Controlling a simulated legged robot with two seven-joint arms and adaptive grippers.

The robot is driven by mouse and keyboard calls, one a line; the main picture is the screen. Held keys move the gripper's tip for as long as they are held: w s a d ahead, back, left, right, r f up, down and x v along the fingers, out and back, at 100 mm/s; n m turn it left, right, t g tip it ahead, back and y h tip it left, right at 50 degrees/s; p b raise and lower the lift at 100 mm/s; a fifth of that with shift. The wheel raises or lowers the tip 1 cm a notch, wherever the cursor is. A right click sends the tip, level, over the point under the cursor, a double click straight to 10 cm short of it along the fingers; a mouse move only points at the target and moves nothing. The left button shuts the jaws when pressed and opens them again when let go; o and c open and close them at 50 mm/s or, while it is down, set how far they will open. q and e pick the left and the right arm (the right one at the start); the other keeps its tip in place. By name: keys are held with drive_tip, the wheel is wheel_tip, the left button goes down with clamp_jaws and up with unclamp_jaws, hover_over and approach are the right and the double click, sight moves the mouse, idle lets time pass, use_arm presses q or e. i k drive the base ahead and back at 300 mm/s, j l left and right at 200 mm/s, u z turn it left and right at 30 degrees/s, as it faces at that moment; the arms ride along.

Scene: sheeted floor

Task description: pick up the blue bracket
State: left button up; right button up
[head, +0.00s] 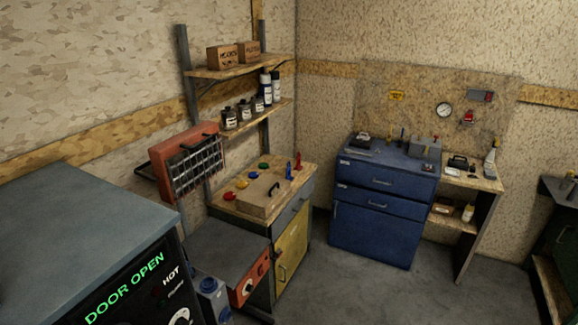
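A small blue upright piece (298,161), which looks like the blue bracket, stands at the back right of a wooden-topped cabinet (226,210). It is too small to make out its exact shape. Neither of my grippers shows in the head view.
A wooden box (262,197) with a dark handle and several coloured round pieces share the cabinet top. A shelf (240,69) rises behind. A machine reading "DOOR OPEN" (125,287) fills the lower left. A blue drawer cabinet (374,225) stands right; floor between is clear.

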sight(288, 169)
drive_tip(key=i+l+u, duration=0.15)
drive_tip(key=i+l, duration=0.3)
drive_tip(key=i, duration=0.2)
drive_tip(key=i+l+u, duration=0.2)
drive_tip(key=i+l, duration=0.3)
drive_tip(key=i, duration=0.15)
